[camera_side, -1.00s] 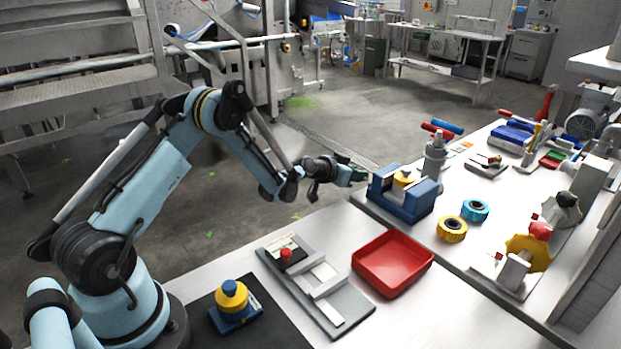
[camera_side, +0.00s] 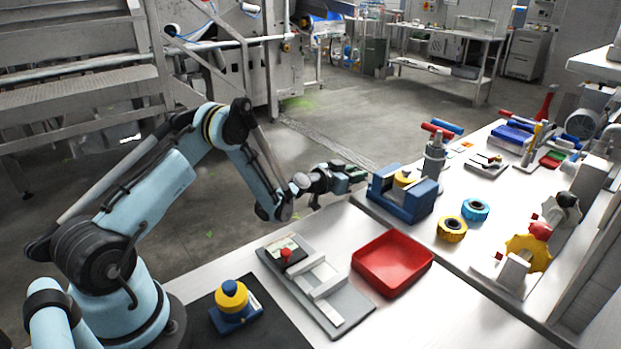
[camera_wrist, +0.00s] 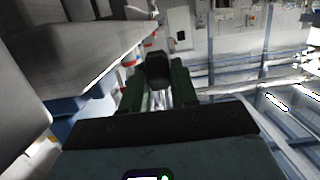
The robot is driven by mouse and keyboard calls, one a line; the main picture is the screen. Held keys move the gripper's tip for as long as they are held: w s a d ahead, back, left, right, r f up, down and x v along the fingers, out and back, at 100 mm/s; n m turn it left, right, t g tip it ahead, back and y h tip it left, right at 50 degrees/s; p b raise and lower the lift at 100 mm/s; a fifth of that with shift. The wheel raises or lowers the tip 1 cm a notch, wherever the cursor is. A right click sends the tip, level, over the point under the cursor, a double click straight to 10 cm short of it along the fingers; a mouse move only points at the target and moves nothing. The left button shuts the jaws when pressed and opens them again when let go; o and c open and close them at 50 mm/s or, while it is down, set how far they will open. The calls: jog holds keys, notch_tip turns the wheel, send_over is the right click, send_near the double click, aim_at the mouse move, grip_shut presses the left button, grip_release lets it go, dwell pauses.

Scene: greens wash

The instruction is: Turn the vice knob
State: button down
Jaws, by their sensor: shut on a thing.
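The blue vice (camera_side: 403,206) stands at the left edge of the far table in the side view, with a yellow piece (camera_side: 404,179) between its jaws. My gripper (camera_side: 357,174) is at the left end of the vice. In the wrist view my gripper's green fingers (camera_wrist: 159,90) are shut on a black knob (camera_wrist: 158,68), which sits between their tips. In the side view the fingers hide the knob, so its turn angle cannot be read.
A red tray (camera_side: 392,264) and a grey fixture board (camera_side: 318,285) are on the near table. A yellow ring (camera_side: 451,230) and a blue ring (camera_side: 475,210) lie right of the vice. A grey upright tool (camera_side: 434,158) stands close behind it.

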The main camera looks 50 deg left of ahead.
aim_at(355, 171)
jog(key=shift+r, duration=0.1)
jog(key=c, duration=1)
grip_release()
jog(key=shift+o, duration=0.2)
jog(key=s, duration=0.1)
jog(key=s+r, duration=0.1)
jog(key=s, duration=0.3)
jog(key=shift+r, duration=0.3)
notch_tip(355, 171, up, 6)
jog(key=shift+r, duration=0.2)
jog(key=shift+d, duration=0.1)
